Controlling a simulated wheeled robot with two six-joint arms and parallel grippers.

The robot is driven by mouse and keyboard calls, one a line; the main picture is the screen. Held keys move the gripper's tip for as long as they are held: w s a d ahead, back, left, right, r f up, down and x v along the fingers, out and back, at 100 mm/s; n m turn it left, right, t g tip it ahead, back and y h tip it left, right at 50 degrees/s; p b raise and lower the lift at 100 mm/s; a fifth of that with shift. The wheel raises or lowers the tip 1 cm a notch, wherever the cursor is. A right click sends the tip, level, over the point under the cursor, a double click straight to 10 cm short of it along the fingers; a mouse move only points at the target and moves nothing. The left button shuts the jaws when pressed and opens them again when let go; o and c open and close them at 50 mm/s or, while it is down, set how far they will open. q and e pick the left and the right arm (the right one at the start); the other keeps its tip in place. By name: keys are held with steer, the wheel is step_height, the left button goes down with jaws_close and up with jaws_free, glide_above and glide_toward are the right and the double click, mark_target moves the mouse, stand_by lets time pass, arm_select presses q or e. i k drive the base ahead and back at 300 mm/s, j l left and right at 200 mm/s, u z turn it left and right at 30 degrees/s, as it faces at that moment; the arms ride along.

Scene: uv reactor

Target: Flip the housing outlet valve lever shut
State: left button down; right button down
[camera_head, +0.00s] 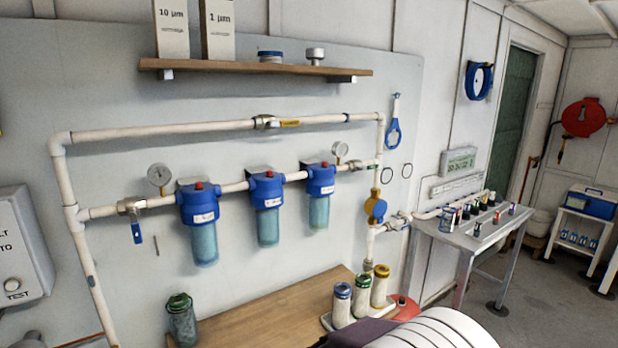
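Three blue filter housings with clear blue bowls hang in a row on the wall panel: left (199,222), middle (267,207) and right (319,195). The outlet valve (362,166) sits on the pipe just right of the right housing. Its small greenish lever appears to lie along the horizontal pipe, but it is too small to be sure. The inlet valve on the left has a blue lever (137,232) hanging down. The bypass valve on the upper pipe has a yellow lever (289,124) lying along the pipe. Neither gripper is in view.
A wooden shelf (250,68) juts out above the pipes. Below, a wooden bench (262,318) carries a green-topped canister (181,318) and several capped cartridges. A blue wrench (394,130) hangs right of the outlet valve. A metal table (465,238) stands further right.

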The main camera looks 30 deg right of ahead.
mark_target(373, 166)
steer(key=l+z, duration=0.3)
steer(key=l, duration=0.5)
steer(key=l+z, duration=0.25)
steer(key=l, duration=0.6)
steer(key=i+z, duration=0.3)
steer(key=i, duration=0.35)
